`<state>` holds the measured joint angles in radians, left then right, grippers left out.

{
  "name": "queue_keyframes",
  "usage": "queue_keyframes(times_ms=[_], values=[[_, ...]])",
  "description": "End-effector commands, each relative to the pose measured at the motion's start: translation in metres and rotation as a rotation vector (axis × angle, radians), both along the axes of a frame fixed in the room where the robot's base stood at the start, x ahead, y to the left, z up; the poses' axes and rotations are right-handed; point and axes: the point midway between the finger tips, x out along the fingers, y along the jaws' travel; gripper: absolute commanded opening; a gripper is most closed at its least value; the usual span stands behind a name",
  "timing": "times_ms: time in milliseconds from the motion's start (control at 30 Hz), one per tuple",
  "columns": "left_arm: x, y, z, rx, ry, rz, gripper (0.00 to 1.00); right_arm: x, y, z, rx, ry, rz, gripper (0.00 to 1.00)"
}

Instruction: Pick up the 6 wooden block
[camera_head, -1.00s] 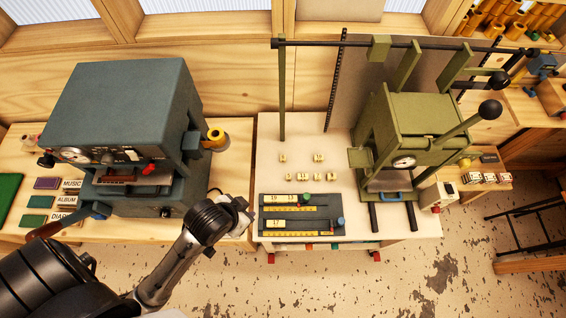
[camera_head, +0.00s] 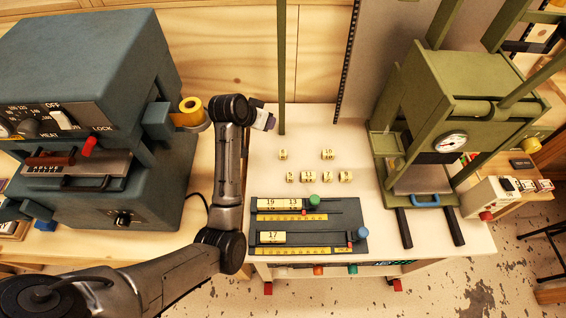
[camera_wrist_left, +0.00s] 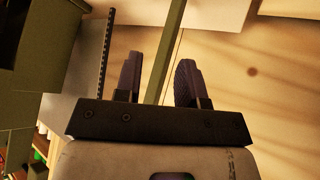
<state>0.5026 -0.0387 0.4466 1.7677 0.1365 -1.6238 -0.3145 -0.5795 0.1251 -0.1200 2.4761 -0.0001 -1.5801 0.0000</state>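Several small pale wooden blocks with dark numerals stand on the light table in the head view. A back pair is the left block (camera_head: 283,155) and the right block (camera_head: 328,154). A front row holds the rest, from the leftmost (camera_head: 290,177) to the rightmost (camera_head: 345,176). The numerals are too small to tell which is the 6. My left gripper (camera_head: 265,119) is above the table's back left, behind and left of the blocks. In the left wrist view its two dark fingers (camera_wrist_left: 158,78) are apart with nothing between them. My right gripper is not in view.
A dark tray (camera_head: 350,215) with two rails, yellow rulers and numbered blocks lies in front of the loose blocks. A green post (camera_head: 282,70) stands close to my left gripper. A green press (camera_head: 445,110) is at right, a blue-grey machine (camera_head: 90,80) at left.

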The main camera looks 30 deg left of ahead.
Motion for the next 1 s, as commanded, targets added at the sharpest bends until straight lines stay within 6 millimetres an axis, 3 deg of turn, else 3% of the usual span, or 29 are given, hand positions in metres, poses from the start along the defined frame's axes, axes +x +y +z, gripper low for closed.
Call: queue_keyframes(times_ms=[33,100,233,400,600,1000], values=[[-0.001,0.0,-0.026,-0.01,0.057,-0.07,0.36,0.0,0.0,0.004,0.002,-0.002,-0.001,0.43],[-0.003,-0.001,-0.055,0.0,0.101,-0.187,0.36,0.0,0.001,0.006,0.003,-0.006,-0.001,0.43],[-0.006,-0.011,-0.087,0.053,0.123,-0.424,0.36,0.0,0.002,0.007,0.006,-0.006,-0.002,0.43],[-0.008,-0.019,-0.093,0.183,0.064,-0.696,0.36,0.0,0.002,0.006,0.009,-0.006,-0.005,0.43],[-0.009,-0.02,-0.094,0.3,0.014,-0.877,0.36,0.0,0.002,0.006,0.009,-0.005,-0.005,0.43],[0.002,-0.029,-0.115,0.339,-0.004,-0.93,0.36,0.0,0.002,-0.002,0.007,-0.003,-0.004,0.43]])
